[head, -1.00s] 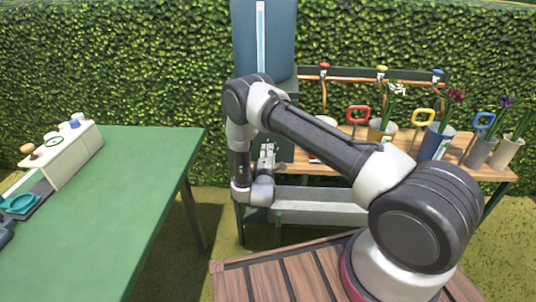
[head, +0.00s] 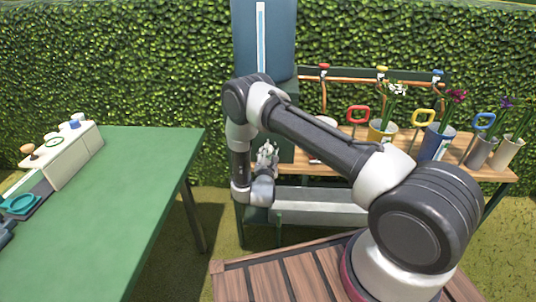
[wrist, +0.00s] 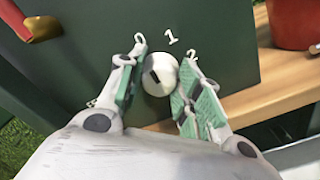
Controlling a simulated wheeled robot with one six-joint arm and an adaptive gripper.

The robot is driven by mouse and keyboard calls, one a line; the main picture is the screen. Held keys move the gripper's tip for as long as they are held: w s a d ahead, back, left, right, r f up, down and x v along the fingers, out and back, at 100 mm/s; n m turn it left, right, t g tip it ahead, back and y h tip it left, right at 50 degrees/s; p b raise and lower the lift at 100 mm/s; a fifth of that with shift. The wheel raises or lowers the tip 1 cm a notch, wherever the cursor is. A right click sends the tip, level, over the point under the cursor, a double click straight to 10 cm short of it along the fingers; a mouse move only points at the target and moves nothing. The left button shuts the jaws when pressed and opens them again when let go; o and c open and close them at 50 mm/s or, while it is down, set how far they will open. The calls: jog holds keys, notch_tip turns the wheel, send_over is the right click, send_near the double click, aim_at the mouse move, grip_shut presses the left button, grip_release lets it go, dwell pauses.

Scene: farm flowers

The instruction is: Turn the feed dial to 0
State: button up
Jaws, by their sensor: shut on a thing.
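The feed dial (wrist: 160,75) is a round white knob with a dark mark on its face, set on a dark green panel (wrist: 228,50). Small white numerals stand around it: one that looks like 0 at upper left, 1 above, and 2 at upper right. The dark mark is short, and I cannot tell which numeral it points to. My gripper (wrist: 162,80) has its green-padded fingers on either side of the knob, shut on it. In the head view my gripper (head: 266,157) is at the green feeder post below the blue hopper (head: 264,40); the dial is hidden there.
A brass and red handle (wrist: 42,27) is at upper left in the wrist view. A red pot (wrist: 292,22) stands on the wooden shelf at right. The flower bench (head: 345,165) holds several pots. A green table (head: 130,200) is at left.

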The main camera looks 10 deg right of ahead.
jog(key=shift+w+r, duration=0.2)
jog(key=shift+w, duration=0.05)
jog(key=o, duration=1)
jog(key=shift+f, duration=0.1)
jog(key=shift+s+f, duration=0.1)
jog(key=v, duration=1.1)
jog(key=shift+s, duration=0.35)
jog(key=shift+a, duration=0.15)
